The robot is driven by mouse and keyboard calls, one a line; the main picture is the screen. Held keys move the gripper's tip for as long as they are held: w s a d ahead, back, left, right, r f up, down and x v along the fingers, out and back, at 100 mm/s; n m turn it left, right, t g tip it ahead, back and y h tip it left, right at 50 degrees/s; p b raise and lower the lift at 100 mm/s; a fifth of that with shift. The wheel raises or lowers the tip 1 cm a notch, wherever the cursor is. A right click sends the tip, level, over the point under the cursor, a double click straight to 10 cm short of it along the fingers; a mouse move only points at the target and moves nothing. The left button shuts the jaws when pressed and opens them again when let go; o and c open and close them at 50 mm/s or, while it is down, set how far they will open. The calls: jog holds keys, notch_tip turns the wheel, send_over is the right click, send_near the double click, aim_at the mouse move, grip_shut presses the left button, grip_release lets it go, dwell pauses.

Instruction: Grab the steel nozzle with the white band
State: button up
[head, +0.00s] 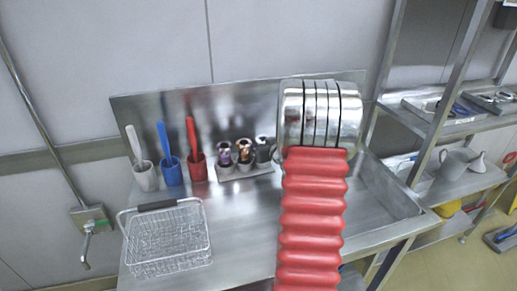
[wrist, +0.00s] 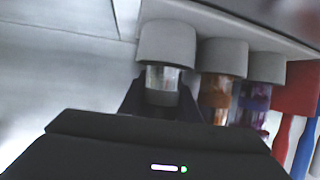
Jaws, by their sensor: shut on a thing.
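The steel nozzle with the white band (wrist: 163,78) is at the left end of a row of nozzles in the wrist view, with one end in a grey cup (wrist: 166,40). My gripper (wrist: 162,97) is shut on it, with a dark finger on each side. In the head view the nozzle (head: 263,150) is at the right end of the row, partly hidden beside my arm. A nozzle with an orange band (wrist: 217,90) and one with a purple band (wrist: 253,102) stand beside it in their own cups.
Red (head: 197,167), blue (head: 171,171) and white (head: 146,176) cups with handled tools stand left of the nozzles in the head view. A wire basket (head: 168,240) sits on the steel counter at front left. A sink basin (head: 375,200) lies to the right.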

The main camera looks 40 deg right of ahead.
notch_tip(320, 180, up, 18)
jog(key=shift+f, duration=0.1)
dwell(0.4)
jog(key=shift+a, duration=0.1)
dwell(0.5)
